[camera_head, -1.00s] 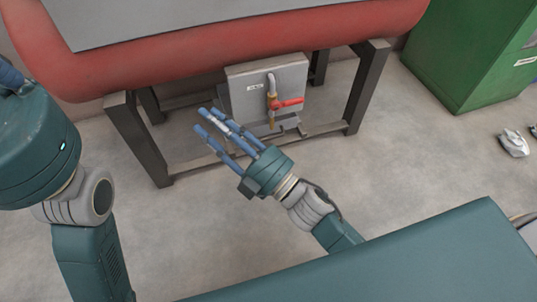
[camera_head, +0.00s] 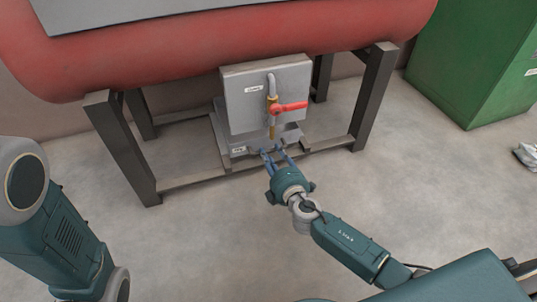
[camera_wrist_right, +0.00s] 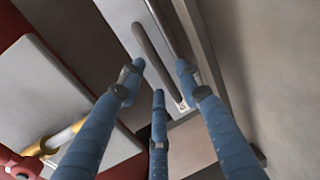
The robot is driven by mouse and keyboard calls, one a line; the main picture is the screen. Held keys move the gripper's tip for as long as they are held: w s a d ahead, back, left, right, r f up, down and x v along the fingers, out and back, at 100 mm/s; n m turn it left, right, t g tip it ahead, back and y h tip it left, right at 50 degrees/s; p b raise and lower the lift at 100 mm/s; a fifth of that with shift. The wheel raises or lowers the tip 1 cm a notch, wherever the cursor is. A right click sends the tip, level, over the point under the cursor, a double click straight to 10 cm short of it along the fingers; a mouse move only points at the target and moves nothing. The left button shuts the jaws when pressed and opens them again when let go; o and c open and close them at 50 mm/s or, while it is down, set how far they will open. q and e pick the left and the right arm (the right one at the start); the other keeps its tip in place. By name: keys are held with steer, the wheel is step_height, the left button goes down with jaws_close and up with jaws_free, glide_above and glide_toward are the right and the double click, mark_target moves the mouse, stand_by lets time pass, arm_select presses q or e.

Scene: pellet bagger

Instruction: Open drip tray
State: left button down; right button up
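The drip tray (camera_head: 222,128) is a low grey metal unit on the frame's lower bars, below the grey box with the tap. A small white label is on its front. In the right wrist view, its pale front (camera_wrist_right: 122,14) carries a long dark bar handle (camera_wrist_right: 157,55). My right gripper (camera_head: 273,153) is at the tray's front, fingers pointing at it. In the wrist view, its three blue fingers (camera_wrist_right: 160,75) are spread, with the handle between the outer tips; contact cannot be told. My left arm shows at the left, but its gripper is out of view.
The grey box (camera_head: 243,98) with a red-handled tap (camera_head: 290,107) hangs above the tray, beneath the red tank (camera_head: 180,65). Dark frame legs (camera_head: 122,145) stand on both sides. A green cabinet (camera_head: 480,60) is at the right. The floor in front is clear.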

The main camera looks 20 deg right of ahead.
mark_target(269, 151)
steer(key=shift+w+a+f+b, duration=0.15)
steer(key=shift+w+b, duration=0.1)
steer(key=shift+w, duration=0.55)
steer(key=shift+w+d+f+b, duration=0.15)
steer(key=shift+w+b, duration=0.1)
steer(key=shift+w, duration=0.5)
steer(key=shift+a, duration=0.1)
steer(key=shift+c, duration=0.3)
jaws_close()
steer(key=shift+s, duration=0.1)
